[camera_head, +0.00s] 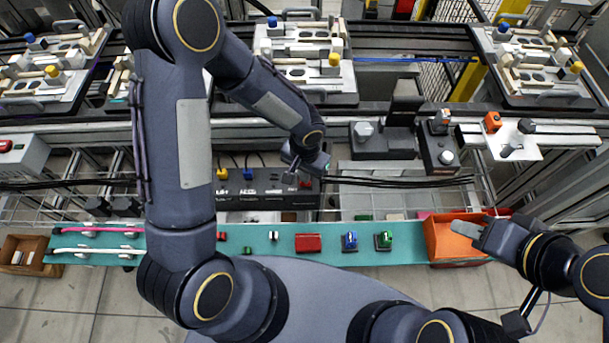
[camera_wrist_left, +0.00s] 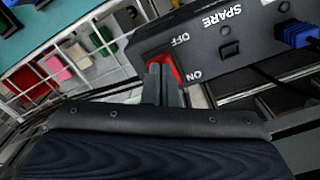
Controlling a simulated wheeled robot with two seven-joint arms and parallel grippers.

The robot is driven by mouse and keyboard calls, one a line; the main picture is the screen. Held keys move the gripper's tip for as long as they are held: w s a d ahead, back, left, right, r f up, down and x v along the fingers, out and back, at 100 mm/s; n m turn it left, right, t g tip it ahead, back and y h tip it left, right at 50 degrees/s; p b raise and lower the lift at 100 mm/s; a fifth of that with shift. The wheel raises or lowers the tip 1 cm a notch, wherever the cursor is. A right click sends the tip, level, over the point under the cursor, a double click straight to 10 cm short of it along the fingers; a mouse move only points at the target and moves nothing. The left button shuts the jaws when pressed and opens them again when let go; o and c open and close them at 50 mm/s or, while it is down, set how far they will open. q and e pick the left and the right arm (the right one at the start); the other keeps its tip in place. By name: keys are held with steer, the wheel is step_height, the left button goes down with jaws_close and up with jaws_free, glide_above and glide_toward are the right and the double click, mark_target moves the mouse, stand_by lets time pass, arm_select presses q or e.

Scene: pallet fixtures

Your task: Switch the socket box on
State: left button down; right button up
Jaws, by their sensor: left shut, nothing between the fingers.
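The black socket box (camera_head: 262,188) stands behind the teal shelf in the head view, with blue and yellow plugs at its left part. In the left wrist view the socket box (camera_wrist_left: 205,60) shows the labels SPARE, OFF and ON. Its red switch (camera_wrist_left: 177,72) sits beside the OFF and ON labels and is partly hidden by my fingers. My left gripper (camera_head: 292,177) is shut and empty over the right end of the box. In the wrist view its fingertips (camera_wrist_left: 162,66) are at the red switch; I cannot tell if they press it. My right gripper (camera_head: 468,230) is over the orange bin.
The teal shelf (camera_head: 345,256) holds a red block (camera_head: 308,243) and blue and green parts. The orange bin (camera_head: 440,247) stands at its right end. Black cables (camera_head: 400,182) run right from the box. Pallet fixtures (camera_head: 300,52) stand behind.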

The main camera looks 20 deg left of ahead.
arm_select(q)
steer(key=shift+f+b, duration=0.6)
steer(key=shift+f, duration=0.05)
steer(key=shift+r, duration=0.15)
steer(key=shift+r+p, duration=2.3)
steer(key=shift+r, duration=1.1)
steer(key=s+a+r+n+t+h, duration=0.1)
steer(key=s+a+r, duration=0.25)
steer(key=r, duration=0.35)
steer(key=s+a+r+n+t+h, duration=0.1)
steer(key=s+a+r+n, duration=0.1)
steer(key=a+r, duration=0.45)
steer(key=s+r+n+t+h, duration=0.1)
steer(key=s+r+t, duration=0.2)
steer(key=s+r, duration=0.4)
steer(key=s, duration=0.3)
steer(key=shift+s+d+r+n+t+h, duration=0.3)
steer(key=shift+s+d+h, duration=0.05)
steer(key=shift+d+h, duration=0.05)
